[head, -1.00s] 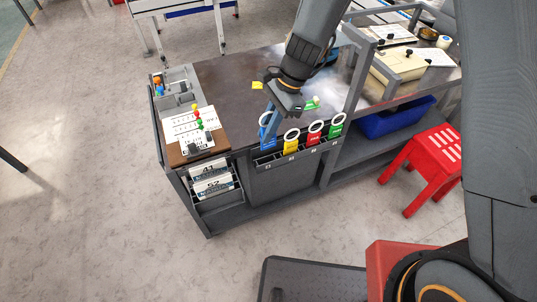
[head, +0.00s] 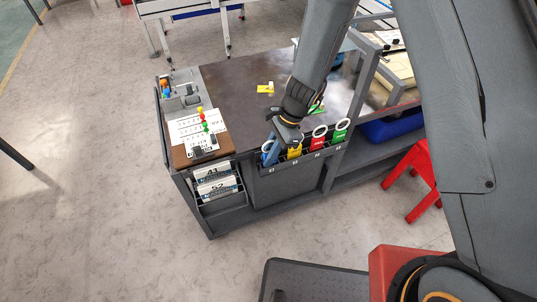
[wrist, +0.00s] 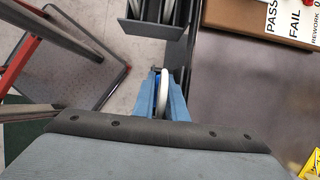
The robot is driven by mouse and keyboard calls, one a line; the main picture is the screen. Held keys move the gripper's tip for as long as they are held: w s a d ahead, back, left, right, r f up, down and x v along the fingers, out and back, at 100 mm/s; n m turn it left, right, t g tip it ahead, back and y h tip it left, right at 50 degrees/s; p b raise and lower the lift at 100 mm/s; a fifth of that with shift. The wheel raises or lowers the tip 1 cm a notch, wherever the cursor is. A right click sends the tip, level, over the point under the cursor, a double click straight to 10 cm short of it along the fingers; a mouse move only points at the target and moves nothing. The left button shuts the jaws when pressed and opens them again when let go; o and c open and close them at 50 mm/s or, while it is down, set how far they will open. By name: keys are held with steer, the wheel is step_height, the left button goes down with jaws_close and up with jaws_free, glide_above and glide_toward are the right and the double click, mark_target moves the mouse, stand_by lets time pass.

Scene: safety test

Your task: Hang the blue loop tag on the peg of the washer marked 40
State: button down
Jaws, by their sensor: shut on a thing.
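My gripper (wrist: 163,103) is shut on the blue loop tag, with its white ring (wrist: 163,85) upright between the two blue fingers in the wrist view. A little of the tag's blue body (wrist: 156,88) shows beside the ring. In the head view my gripper (head: 271,150) is at the left end of the tag rack (head: 300,157) on the bench front, and the fingers mostly hide the blue tag. I cannot tell whether the tag still touches the rack. No washer marked 40 or peg can be made out.
Yellow (head: 294,152), red (head: 317,143) and green (head: 340,136) loop tags stand in the rack just right of my gripper. A grey frame post (head: 362,75) rises farther right. A red stool (head: 424,180) stands right of the bench.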

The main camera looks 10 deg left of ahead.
steer(key=shift+f, duration=0.15)
steer(key=c, duration=2)
jaws_free()
steer(key=shift+c, duration=0.2)
steer(key=b+v, duration=0.1)
steer(key=v, duration=1.1)
steer(key=shift+r, duration=0.25)
steer(key=s+d+r+n+t+h, duration=0.1)
steer(key=s+d+r+n, duration=0.2)
steer(key=d, duration=0.5)
steer(key=s+d+r+n+t+h, duration=0.1)
steer(key=s+d+r+n, duration=0.2)
steer(key=d, duration=0.5)
steer(key=s+d+r+n+t+h, duration=0.1)
steer(key=s+d+r+n+h, duration=0.1)
steer(key=s+d+n, duration=0.3)
steer(key=d+r, duration=0.1)
steer(key=d, duration=0.2)
steer(key=shift+s+d+n, duration=0.25)
steer(key=shift+d+n, duration=0.1)
steer(key=shift+n, duration=0.05)
steer(key=shift+o, duration=0.3)
steer(key=shift+r, duration=0.15)
